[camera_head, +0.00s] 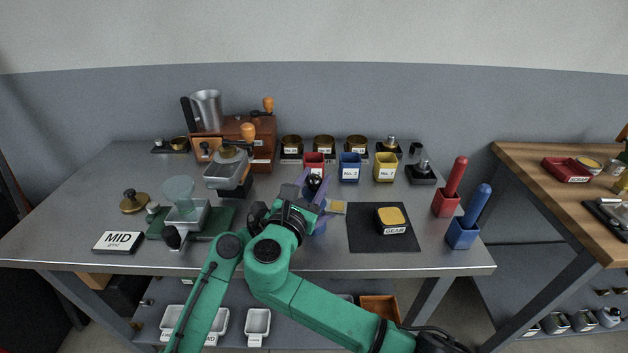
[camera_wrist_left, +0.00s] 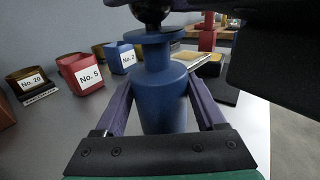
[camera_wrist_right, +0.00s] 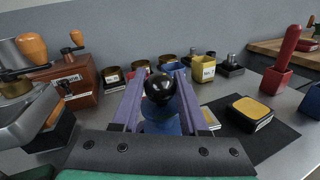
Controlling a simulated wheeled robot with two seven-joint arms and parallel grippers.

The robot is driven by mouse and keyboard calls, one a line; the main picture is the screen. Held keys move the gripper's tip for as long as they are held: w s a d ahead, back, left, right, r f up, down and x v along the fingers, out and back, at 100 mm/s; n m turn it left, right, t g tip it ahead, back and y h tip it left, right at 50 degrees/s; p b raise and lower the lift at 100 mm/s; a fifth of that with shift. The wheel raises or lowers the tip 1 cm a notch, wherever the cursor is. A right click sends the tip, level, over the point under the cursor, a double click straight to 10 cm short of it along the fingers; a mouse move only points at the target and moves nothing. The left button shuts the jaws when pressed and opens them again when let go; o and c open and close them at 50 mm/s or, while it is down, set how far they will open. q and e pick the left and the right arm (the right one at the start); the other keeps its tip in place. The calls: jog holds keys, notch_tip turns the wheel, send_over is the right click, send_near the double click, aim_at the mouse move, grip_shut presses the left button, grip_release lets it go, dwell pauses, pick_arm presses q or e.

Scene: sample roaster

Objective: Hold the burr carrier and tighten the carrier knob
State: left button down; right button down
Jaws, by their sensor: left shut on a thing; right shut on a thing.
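The blue burr carrier (camera_wrist_left: 163,95) stands upright in the left wrist view, a wide body with a narrower neck and a flange. My left gripper (camera_wrist_left: 163,92) is shut on its body, one finger on each side. The black ball-shaped carrier knob (camera_wrist_right: 160,88) sits on top of the carrier. In the head view the knob (camera_head: 314,182) shows, but my arms hide most of the carrier. My left gripper (camera_head: 320,224) is below my right gripper (camera_head: 314,186).
Behind stand red (camera_head: 314,161), blue (camera_head: 350,167) and yellow (camera_head: 385,168) cups. A dark mat (camera_head: 362,238) with a yellow-topped GEAR block (camera_head: 391,220) lies right.

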dwell(0.4)
jog(key=shift+c, duration=2.2)
grip_release()
jog(key=shift+s, duration=0.1)
